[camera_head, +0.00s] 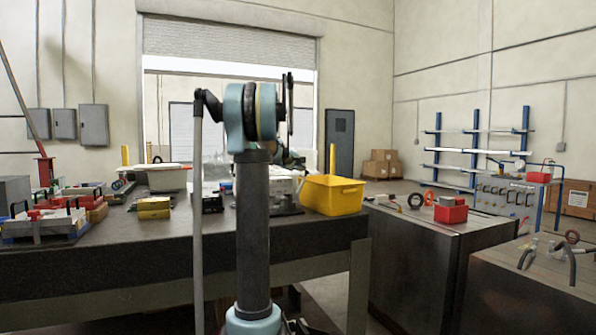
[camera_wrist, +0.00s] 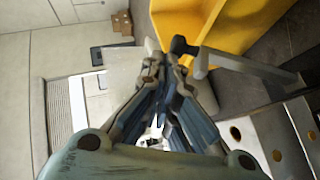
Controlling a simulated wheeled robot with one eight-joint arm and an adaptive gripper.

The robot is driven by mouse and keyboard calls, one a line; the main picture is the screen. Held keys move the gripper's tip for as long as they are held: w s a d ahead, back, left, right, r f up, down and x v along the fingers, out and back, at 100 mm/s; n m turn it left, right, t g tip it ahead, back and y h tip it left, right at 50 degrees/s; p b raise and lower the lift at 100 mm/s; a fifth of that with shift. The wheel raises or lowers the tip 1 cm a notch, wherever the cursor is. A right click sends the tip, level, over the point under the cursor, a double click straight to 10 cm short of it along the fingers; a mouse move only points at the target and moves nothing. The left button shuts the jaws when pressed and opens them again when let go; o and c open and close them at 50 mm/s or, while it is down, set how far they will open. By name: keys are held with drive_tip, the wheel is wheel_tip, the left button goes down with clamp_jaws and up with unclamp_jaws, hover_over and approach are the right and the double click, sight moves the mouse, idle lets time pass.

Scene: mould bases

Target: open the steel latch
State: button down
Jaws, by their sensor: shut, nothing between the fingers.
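My gripper (camera_wrist: 163,62) is in the middle of the wrist view. Its fingers are shut and empty, with the tips close together. A grey steel latch (camera_wrist: 235,63) shows just right of the fingertips, as a bent bar with a dark rounded end beside them. I cannot tell whether the tips touch it. The bar runs right over a pale block with round holes (camera_wrist: 268,138), seemingly a mould base. In the head view my arm covers most of the pale block (camera_head: 283,187) on the bench, and the latch cannot be made out there.
A yellow bin (camera_head: 332,194) stands right of the block on the dark bench (camera_head: 130,240); it also fills the top of the wrist view (camera_wrist: 215,25). Small yellow blocks (camera_head: 154,208) and red-and-blue parts (camera_head: 50,222) lie left. Metal cabinets (camera_head: 420,255) stand right.

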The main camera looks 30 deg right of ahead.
drive_tip(key=s+a+r, duration=0.4)
drive_tip(key=a+r, duration=0.2)
drive_tip(key=a, duration=0.4)
drive_tip(key=shift+s+r, duration=0.25)
drive_tip(key=shift+r, duration=0.15)
drive_tip(key=shift+a, duration=0.1)
drive_tip(key=s+a+f+m+g+y, duration=0.1)
drive_tip(key=s+a+f+y, duration=0.3)
drive_tip(key=s+a+f, duration=0.8)
drive_tip(key=s+a+f+m+g+y, duration=0.1)
drive_tip(key=s+a+f+g+y, duration=0.2)
drive_tip(key=s+a+f, duration=0.8)
drive_tip(key=s+a+f+m+g+y, duration=0.1)
drive_tip(key=s+a+f+y, duration=0.3)
drive_tip(key=s+a+f, duration=0.8)
drive_tip(key=s+f, duration=0.8)
drive_tip(key=s, duration=0.1)
drive_tip(key=shift+s+a+m+g+y, duration=0.2)
drive_tip(key=shift+a+m+g+y, duration=0.1)
drive_tip(key=shift+a+g+y, duration=0.1)
drive_tip(key=shift+w+f, duration=0.25)
drive_tip(key=shift+w, duration=0.25)
